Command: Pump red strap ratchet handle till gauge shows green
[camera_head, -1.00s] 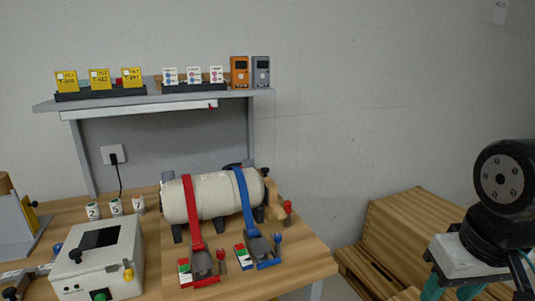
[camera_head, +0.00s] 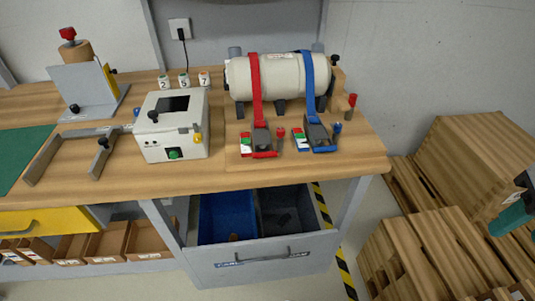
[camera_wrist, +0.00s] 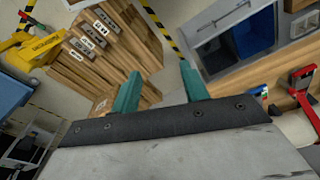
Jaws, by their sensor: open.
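The red strap (camera_head: 255,80) runs over the cream tank (camera_head: 285,78) on the workbench and down to its ratchet (camera_head: 261,140). The red ratchet handle (camera_head: 265,154) lies low at the front of that ratchet. A small gauge block (camera_head: 246,145) with green, white and red patches sits just left of it; its reading is too small to tell. In the wrist view, red ratchet parts (camera_wrist: 301,82) show at the right edge. My gripper (camera_wrist: 160,88) is open and empty, away from the bench ratchets. In the head view only part of it (camera_head: 512,215) shows at the right edge.
A blue strap (camera_head: 307,75) with its own ratchet (camera_head: 319,138) stands right of the red one. A white box (camera_head: 172,127) stands to the left. Wooden crates (camera_head: 465,170) fill the floor at right. An open drawer (camera_head: 262,262) with bins juts out below the bench.

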